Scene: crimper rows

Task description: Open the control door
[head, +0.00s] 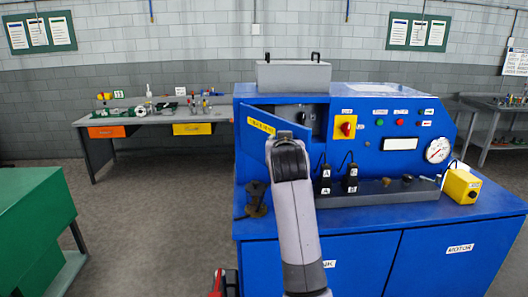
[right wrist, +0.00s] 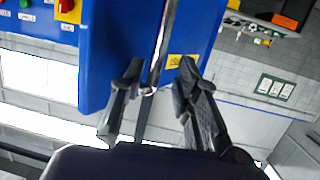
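The control door (head: 256,128) is a blue panel with a yellow label on the left of the blue machine. It stands ajar, and part of the compartment behind it (head: 304,117) shows. My right arm covers part of the door in the head view. In the right wrist view the blue door (right wrist: 190,30) shows with its pale edge running between the two fingers of my right gripper (right wrist: 160,72). The fingers are apart, one on each side of the edge; contact is not clear. My left gripper is not in view.
A dark clamp-like part (head: 256,198) stands below the door. A green bench (head: 35,220) is at left.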

